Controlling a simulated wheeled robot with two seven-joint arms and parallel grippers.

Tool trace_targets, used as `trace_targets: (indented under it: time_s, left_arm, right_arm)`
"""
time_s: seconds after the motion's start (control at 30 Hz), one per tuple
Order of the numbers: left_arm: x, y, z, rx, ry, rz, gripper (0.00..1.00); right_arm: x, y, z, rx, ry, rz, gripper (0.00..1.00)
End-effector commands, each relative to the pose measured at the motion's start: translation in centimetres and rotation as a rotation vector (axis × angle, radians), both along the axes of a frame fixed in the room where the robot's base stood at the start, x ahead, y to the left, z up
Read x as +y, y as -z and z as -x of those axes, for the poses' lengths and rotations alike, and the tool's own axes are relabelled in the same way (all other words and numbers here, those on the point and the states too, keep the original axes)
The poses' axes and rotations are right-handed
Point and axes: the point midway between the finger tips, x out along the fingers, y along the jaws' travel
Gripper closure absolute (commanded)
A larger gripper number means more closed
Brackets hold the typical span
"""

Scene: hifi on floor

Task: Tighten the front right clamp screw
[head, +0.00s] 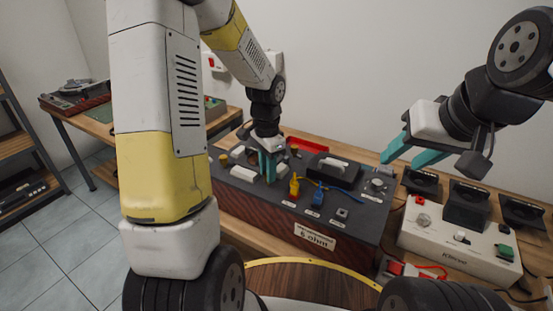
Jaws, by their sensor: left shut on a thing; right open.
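A dark box (350,226) with red-brown sides and a "6 ohm" label (314,237) stands on the wooden bench. Its black top carries labelled fittings, among them a yellow one (294,186), a blue one (318,196) and a small square black one (342,214). I cannot tell which of them is the front right clamp screw. My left gripper (268,174) points down at the box top, left of the yellow fitting, shut on a small part its fingers hide.
A white device (455,240) with a red and a green button stands right of the box. A red tray (306,144) lies behind the box. A round wooden surface with a yellow rim (310,280) is in front.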

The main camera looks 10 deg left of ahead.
Motion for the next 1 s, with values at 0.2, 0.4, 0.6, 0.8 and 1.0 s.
trace_targets:
  time_s: [0.2, 0.4, 0.6, 0.8, 1.0]
  left_arm:
    - [0.03, -0.11, -0.13, -0.003, 0.113, 0.001, 1.0]
    - [0.03, -0.11, -0.14, -0.004, 0.169, 0.0, 1.0]
    - [0.01, -0.12, -0.14, -0.004, 0.188, 0.0, 1.0]
    - [0.01, -0.12, -0.16, -0.005, 0.189, 0.0, 1.0]
    - [0.01, -0.11, -0.14, -0.004, 0.189, 0.0, 0.61]
  right_arm:
    - [0.0, 0.0, 0.0, 0.0, 0.0, 0.0, 0.55]
    - [0.0, 0.0, 0.0, 0.0, 0.0, 0.0, 0.55]
    - [0.0, 0.0, 0.0, 0.0, 0.0, 0.0, 0.55]
    - [0.0, 0.0, 0.0, 0.0, 0.0, 0.0, 0.55]
    - [0.0, 0.0, 0.0, 0.0, 0.0, 0.0, 0.55]
